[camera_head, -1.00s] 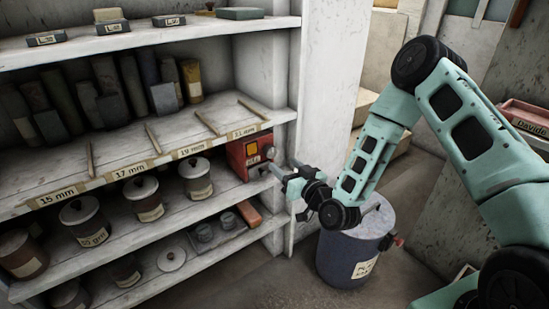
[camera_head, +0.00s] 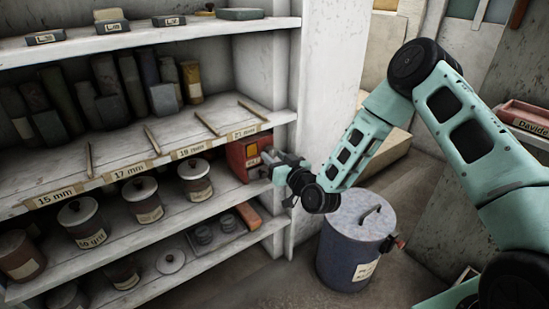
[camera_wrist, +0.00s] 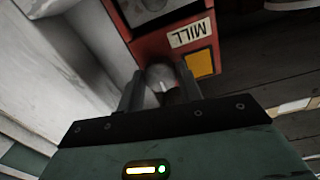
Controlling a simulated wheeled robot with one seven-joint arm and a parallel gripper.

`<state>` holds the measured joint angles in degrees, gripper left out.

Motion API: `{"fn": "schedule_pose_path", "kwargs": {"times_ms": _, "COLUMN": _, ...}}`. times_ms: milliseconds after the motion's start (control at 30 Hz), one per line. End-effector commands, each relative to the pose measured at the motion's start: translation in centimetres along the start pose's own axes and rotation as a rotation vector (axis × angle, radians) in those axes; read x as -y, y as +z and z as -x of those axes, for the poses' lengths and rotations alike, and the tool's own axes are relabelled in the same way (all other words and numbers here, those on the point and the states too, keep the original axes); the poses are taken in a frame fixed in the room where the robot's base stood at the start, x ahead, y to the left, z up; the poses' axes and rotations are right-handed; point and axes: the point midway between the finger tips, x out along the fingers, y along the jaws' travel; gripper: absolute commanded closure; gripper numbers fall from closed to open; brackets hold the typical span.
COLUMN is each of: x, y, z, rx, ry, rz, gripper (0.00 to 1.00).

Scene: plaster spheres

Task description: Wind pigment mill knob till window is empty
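The red pigment mill (camera_head: 236,152) stands at the right end of the middle shelf. Its orange-yellow square window (camera_head: 252,150) faces out and shows as fully coloured. In the wrist view the mill is upside down, with a MILL label (camera_wrist: 190,33) and the orange-yellow window (camera_wrist: 201,63) beside it. The pale rounded knob (camera_wrist: 160,77) lies between the two fingers of my gripper (camera_wrist: 163,82). Little or no gap shows beside the knob; I cannot tell whether the fingers press on it. In the head view my gripper (camera_head: 272,163) is at the mill's front and hides the knob.
Lidded jars (camera_head: 142,197) stand on the shelf left of the mill. A reddish block (camera_head: 248,215) lies on the shelf below. A white shelf post (camera_head: 330,90) rises close to the right of my gripper. A lidded blue-grey drum (camera_head: 345,250) stands on the floor below my arm.

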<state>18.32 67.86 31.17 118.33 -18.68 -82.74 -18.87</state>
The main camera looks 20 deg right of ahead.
Motion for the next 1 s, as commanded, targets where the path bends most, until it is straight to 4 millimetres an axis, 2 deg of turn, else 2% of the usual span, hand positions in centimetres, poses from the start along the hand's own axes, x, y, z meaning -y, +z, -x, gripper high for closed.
{"fn": "schedule_pose_path", "kwargs": {"times_ms": 267, "x": -0.01, "y": -0.01, "z": 0.03, "rx": 0.001, "ry": 0.001, "rz": -0.028, "gripper": 0.87}}
{"fn": "schedule_pose_path", "kwargs": {"times_ms": 467, "x": 0.05, "y": -0.04, "z": 0.03, "rx": 0.005, "ry": 0.001, "rz": -0.120, "gripper": 0.87}}
{"fn": "schedule_pose_path", "kwargs": {"times_ms": 1000, "x": 0.05, "y": -0.17, "z": 0.04, "rx": 0.023, "ry": 0.006, "rz": -0.605, "gripper": 0.87}}
